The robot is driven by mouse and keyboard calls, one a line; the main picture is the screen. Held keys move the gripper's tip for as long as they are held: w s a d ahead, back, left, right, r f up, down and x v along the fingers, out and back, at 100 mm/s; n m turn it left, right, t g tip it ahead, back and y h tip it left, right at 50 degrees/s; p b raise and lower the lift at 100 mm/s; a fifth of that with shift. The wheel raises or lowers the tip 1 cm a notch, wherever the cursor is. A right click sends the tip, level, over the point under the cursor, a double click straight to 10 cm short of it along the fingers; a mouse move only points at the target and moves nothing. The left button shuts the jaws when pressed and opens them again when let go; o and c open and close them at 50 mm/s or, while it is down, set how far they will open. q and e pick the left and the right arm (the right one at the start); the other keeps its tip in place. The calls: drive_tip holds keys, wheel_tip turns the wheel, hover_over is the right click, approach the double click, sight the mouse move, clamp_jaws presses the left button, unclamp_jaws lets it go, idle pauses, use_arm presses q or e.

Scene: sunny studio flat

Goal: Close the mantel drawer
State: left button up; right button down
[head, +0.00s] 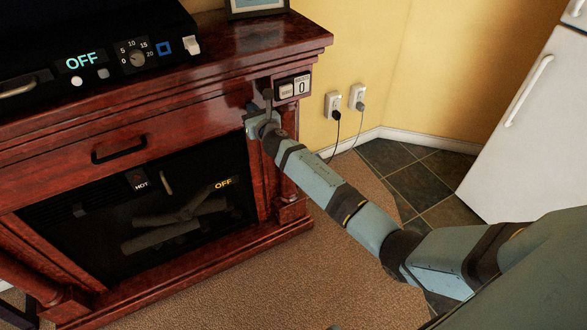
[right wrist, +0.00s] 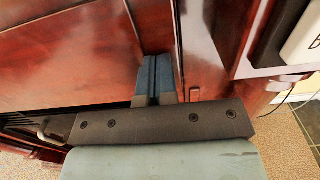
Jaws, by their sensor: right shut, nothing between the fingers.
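The mantel drawer (head: 190,124) is the wide red-brown wooden front with a black handle (head: 119,150), below the mantel top and above the fireplace opening. It looks nearly in line with the mantel front; I cannot tell whether a small gap remains. My right gripper (head: 259,104) is at the drawer's right end, by the mantel's right post. In the right wrist view the blue fingers (right wrist: 153,66) are together and empty, pointing at the wood beside the drawer's edge (right wrist: 70,60). Contact is unclear. My left gripper is not in view.
A black appliance (head: 95,45) reading OFF and a picture frame (head: 257,8) stand on the mantel (head: 240,45). A small white counter box (head: 294,87) is on its right side. Wall outlets (head: 345,100) with cords and a white fridge (head: 535,110) are to the right. Carpet (head: 260,285) in front is clear.

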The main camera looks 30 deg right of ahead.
drive_tip(key=shift+w+f+b, duration=0.1)
drive_tip(key=shift+w+b, duration=0.25)
drive_tip(key=shift+w, duration=0.9)
drive_tip(key=shift+w+d+r, duration=0.1)
drive_tip(key=shift+w+r, duration=0.05)
drive_tip(key=shift+r, duration=0.2)
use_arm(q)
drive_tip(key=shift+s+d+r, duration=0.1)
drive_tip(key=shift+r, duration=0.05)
